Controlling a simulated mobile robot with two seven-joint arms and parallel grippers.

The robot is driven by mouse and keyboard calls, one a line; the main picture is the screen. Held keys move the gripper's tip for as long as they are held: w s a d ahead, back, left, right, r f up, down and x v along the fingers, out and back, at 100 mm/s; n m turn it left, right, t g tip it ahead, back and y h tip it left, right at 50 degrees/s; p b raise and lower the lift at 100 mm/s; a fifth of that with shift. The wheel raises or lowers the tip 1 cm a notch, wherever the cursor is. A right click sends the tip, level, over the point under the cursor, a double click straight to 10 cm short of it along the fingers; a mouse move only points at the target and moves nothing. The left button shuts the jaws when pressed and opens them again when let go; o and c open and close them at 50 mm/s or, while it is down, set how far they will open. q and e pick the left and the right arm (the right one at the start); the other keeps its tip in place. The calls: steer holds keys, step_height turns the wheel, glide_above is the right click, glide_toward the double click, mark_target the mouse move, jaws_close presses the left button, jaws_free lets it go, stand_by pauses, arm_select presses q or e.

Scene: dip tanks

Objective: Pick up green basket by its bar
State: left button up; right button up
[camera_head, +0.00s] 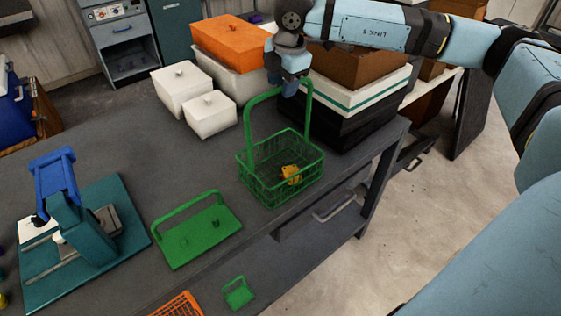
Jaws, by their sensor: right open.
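The green basket (262,168) is a wire mesh basket standing upright on the dark grey bench. Its tall green bar (249,122) arches above it. A small yellow-orange item (291,175) lies inside. My right gripper (287,86) is open and points down at the top of the bar, with its fingers overlapping the bar in the head view. I cannot tell whether the fingers touch it. My left gripper is not in view.
A green tray-like piece with a handle (215,238) lies on the bench (120,145), left of the basket. A teal fixture with a blue handle (55,180) stands farther left. White lidded boxes (181,92), an orange-lidded box (230,43) and stacked crates (345,125) stand behind.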

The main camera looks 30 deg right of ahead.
steer(key=shift+w+f, duration=0.2)
steer(key=shift+f, duration=0.8)
jaws_close()
steer(key=shift+r, duration=0.15)
stand_by(0.5)
